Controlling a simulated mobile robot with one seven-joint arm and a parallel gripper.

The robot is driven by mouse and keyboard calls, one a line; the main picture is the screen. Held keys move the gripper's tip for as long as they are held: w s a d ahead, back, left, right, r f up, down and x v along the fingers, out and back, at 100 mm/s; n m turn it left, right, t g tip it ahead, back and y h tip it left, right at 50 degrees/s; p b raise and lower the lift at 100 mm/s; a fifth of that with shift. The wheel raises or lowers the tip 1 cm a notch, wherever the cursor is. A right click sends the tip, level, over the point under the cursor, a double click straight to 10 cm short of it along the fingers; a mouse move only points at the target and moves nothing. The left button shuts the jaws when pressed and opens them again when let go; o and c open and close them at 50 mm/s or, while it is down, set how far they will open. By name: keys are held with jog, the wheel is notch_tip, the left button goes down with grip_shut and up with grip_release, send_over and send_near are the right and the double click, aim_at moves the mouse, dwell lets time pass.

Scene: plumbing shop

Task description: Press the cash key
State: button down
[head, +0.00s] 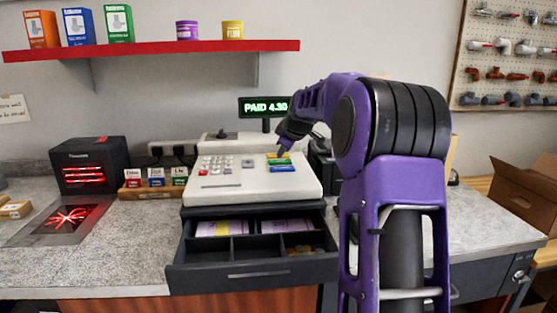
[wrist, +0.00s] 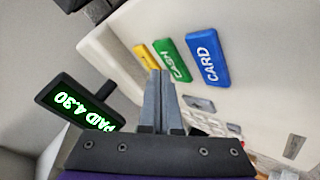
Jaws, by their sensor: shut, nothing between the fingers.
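The cash register (head: 220,184) stands on the counter. Its green CASH key (wrist: 174,60) shows in the wrist view between a yellow key (wrist: 146,55) and the blue CARD key (wrist: 206,58). In the head view the green key (head: 281,161) is small and partly hidden near my fingertips. My gripper (head: 281,151) is shut and empty, pointing down at the register's coloured keys. In the wrist view my fingertips (wrist: 161,73) overlap the near ends of the yellow and green keys; whether they touch cannot be told. The display (wrist: 75,104) reads PAID 4.30.
The register's cash drawer (head: 252,273) is open, with notes and coins in its compartments. A black scanner (head: 90,165) with red light stands left, beside a small card rack (head: 155,192). A red shelf (head: 150,50) hangs above. A cardboard box (head: 525,195) sits at right.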

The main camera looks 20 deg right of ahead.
aim_at(282, 162)
jog(key=shift+r, duration=0.2)
notch_tip(282, 162, up, 6)
jog(key=p, duration=0.4)
jog(key=shift+f, duration=0.15)
dwell(0.7)
